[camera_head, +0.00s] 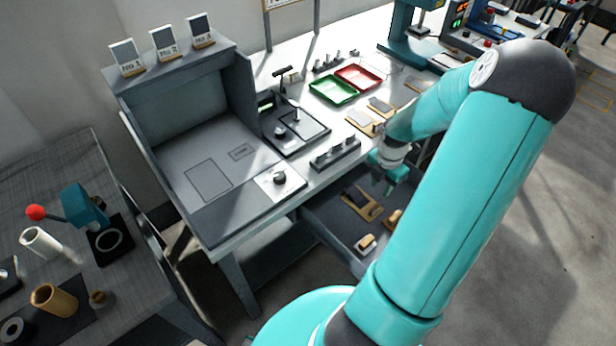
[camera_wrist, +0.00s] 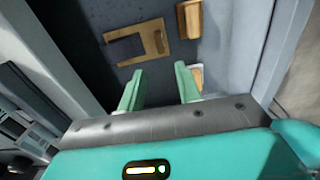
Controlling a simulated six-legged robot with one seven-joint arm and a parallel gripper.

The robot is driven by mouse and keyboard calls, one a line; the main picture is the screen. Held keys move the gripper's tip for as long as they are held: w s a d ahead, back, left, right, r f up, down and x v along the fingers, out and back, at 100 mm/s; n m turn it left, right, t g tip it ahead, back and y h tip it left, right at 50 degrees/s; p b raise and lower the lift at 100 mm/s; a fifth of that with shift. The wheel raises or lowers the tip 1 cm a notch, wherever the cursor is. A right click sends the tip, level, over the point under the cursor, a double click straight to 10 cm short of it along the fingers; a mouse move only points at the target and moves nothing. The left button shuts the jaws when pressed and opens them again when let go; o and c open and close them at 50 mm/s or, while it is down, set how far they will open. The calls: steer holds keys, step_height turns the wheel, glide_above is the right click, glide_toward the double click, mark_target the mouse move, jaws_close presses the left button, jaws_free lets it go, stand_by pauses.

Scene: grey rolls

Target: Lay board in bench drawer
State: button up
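The bench drawer (camera_head: 335,228) is pulled out below the bench front. A flat tan board with a dark patch (camera_head: 373,211) lies on the drawer floor. It also shows in the wrist view (camera_wrist: 153,35), just beyond the fingers. My gripper (camera_head: 389,186) hangs over the drawer in the head view. In the wrist view its two teal fingers (camera_wrist: 160,86) are spread apart, with only dark drawer floor seen between them. I see nothing held. My arm hides part of the drawer's right side.
Small tan blocks (camera_head: 365,243) (camera_wrist: 189,19) also lie in the drawer. On the bench top are more tan boards (camera_head: 381,105), a green tray (camera_head: 334,90), a red tray (camera_head: 358,77) and a dark holder (camera_head: 336,154). A side table (camera_head: 60,190) stands left. Open floor lies right.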

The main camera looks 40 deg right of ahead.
steer(key=w+a+r+m+t+h, duration=0.1)
steer(key=w+a+r+m+h, duration=0.15)
steer(key=a+r+m, duration=0.5)
steer(key=w+a+r+m+h, duration=0.1)
steer(key=w+a+r+m, duration=0.15)
steer(key=a+r, duration=0.95)
steer(key=s+a+r+m+t+y, duration=0.1)
steer(key=s+a+r+m, duration=0.3)
steer(key=a, duration=0.4)
steer(key=s+a+r+m+t+y, duration=0.2)
steer(key=s+a+r+m+t, duration=0.1)
steer(key=a+r, duration=0.4)
steer(key=shift+s+a+m+t, duration=0.3)
steer(key=shift+s+a+m, duration=0.15)
steer(key=shift+a+m, duration=0.4)
steer(key=shift+d+y, duration=0.2)
steer(key=shift+y, duration=0.05)
